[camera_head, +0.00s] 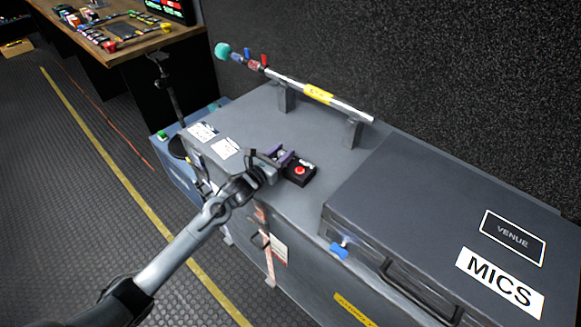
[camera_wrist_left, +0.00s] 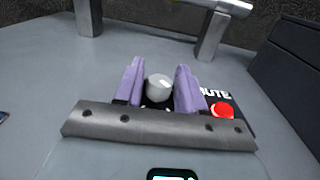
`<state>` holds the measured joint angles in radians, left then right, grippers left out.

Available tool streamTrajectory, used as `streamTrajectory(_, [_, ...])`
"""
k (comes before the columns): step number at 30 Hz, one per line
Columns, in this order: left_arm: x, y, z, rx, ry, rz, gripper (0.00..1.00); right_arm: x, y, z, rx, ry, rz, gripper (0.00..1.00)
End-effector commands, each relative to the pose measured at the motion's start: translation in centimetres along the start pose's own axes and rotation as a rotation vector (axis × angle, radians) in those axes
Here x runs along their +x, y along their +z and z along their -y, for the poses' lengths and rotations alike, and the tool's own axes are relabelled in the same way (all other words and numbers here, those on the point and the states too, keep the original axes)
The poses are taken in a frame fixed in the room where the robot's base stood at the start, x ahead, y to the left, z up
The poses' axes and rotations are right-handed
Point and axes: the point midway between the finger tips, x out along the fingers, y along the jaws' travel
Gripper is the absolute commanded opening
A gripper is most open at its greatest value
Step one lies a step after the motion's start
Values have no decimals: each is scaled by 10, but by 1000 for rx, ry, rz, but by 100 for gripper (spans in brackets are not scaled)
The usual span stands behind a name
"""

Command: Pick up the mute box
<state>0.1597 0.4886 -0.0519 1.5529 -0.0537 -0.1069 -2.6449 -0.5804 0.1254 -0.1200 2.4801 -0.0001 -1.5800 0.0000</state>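The mute box (camera_head: 300,172) is a small black box with a red button, resting on the grey case top. In the left wrist view its "MUTE" lettering and red button (camera_wrist_left: 222,110) show at the right. A pale round knob (camera_wrist_left: 158,88) stands beside them, its base hidden by my gripper. My left gripper (camera_head: 279,156) is at the box's upper left side. In the left wrist view its two purple fingers (camera_wrist_left: 159,82) stand either side of the knob, very close to it. Whether they press on it I cannot tell. My right gripper is not in view.
A large dark case marked "MICS" (camera_head: 440,220) stands right of the mute box. A boom pole (camera_head: 345,106) lies on two supports behind it. White labelled cards (camera_head: 225,148) lie to the left. The case top between box and pole is clear.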

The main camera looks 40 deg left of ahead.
Motion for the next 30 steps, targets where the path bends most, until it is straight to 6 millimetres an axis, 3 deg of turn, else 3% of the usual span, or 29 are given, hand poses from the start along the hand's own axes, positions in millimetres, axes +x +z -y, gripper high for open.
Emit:
streamTrajectory(1, [0, 0, 0, 0, 0, 0, 31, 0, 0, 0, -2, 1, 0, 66])
streamTrajectory(7, [0, 0, 0, 0, 0, 0, 0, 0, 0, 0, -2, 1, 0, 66])
streamTrajectory(20, [0, 6, 0, 1, 0, 3, 0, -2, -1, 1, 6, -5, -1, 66])
streamTrajectory(26, [0, 24, -1, 2, 1, 4, 0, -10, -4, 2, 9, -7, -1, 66])
streamTrajectory(30, [0, 45, 0, 4, -1, 4, 0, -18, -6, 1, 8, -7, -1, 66])
